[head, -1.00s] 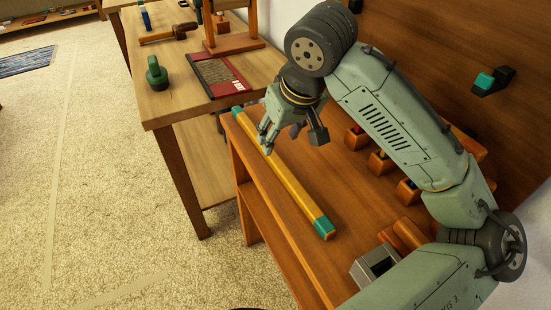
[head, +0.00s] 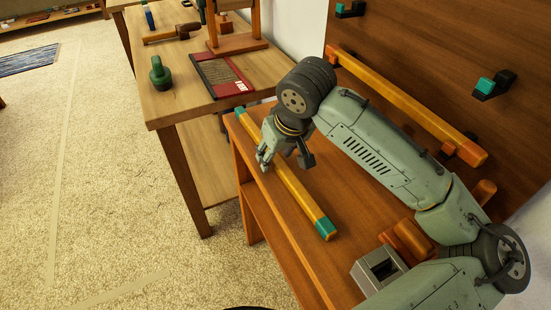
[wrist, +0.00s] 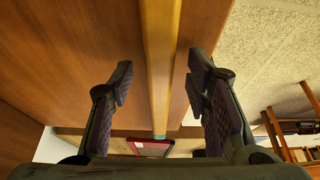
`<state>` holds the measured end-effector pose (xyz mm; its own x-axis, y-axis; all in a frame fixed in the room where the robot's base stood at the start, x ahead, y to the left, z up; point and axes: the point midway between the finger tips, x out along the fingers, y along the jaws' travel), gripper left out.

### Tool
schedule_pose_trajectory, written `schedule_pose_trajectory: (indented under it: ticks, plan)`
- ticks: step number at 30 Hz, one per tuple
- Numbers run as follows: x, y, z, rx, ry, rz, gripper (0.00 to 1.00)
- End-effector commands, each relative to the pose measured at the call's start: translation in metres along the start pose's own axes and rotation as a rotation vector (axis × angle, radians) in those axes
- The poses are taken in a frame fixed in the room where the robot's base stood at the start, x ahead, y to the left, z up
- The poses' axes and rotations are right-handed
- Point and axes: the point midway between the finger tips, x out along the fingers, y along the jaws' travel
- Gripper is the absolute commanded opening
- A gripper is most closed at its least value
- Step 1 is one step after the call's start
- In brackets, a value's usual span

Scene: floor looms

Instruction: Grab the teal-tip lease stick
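The yellow stick with teal tips (head: 298,197) lies on the wooden bench top, running from its far left corner toward its front. Both teal ends show in the head view. In the wrist view the stick (wrist: 160,60) runs up the middle, with one teal tip at its far end. My gripper (head: 275,160) is over the far half of the stick, pointing down. In the wrist view my gripper (wrist: 160,85) is open, with one finger on each side of the stick and gaps between. Contact with the stick does not show.
A second yellow stick with a red-orange tip (head: 405,105) rests on pegs on the wooden back panel (head: 440,45). A teal-tipped peg (head: 490,84) is beside it. A grey metal block (head: 378,269) stands on the bench. A table with a red-edged reed (head: 222,75) adjoins.

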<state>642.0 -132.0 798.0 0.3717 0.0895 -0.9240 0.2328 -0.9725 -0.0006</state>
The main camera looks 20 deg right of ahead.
Motion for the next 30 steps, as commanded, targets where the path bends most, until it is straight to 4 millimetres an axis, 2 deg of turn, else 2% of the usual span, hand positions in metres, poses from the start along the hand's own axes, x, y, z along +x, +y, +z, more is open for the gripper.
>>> schedule_pose_trajectory:
  ticks: [2, 18, 30]
  plan:
    - [-0.0001, 0.0, 0.0, 0.0, 0.0, 0.0, 0.37]
    - [-0.0003, 0.0, 0.0, 0.0, 0.0, 0.0, 0.01]
    - [-0.0009, 0.0001, -0.0007, 0.0, 0.0, 0.0, 0.0]
